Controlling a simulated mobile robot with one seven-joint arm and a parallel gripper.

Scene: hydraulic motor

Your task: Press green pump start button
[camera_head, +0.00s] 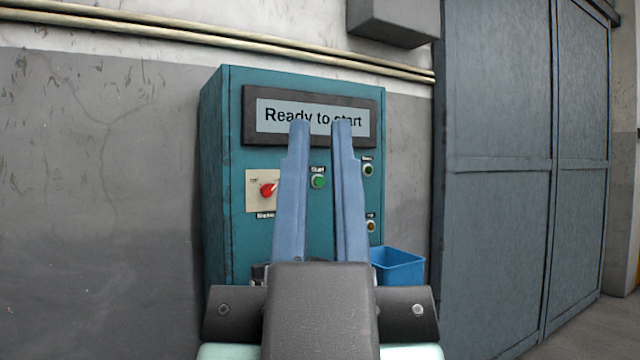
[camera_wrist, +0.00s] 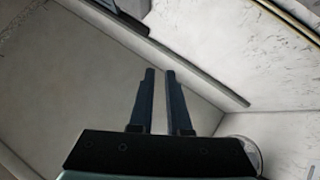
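The green start button (camera_head: 318,182), under a small "Start" label, sits on the front of a teal control cabinet (camera_head: 225,190). The cabinet's display (camera_head: 270,112) reads "Ready to start". My gripper (camera_head: 321,122) points up and forward in the head view, with its two blue fingers apart and nothing between them. The button shows just left of the right finger, between the two fingers. How far the fingertips are from the cabinet is hard to tell. In the wrist view my gripper (camera_wrist: 160,72) shows two dark fingers with a narrow gap; the button is not in that view.
A red rotary switch (camera_head: 267,190) is left of the button. A dark green button (camera_head: 368,170) and an amber one (camera_head: 371,226) are to the right. A grey box (camera_head: 393,18) hangs above.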

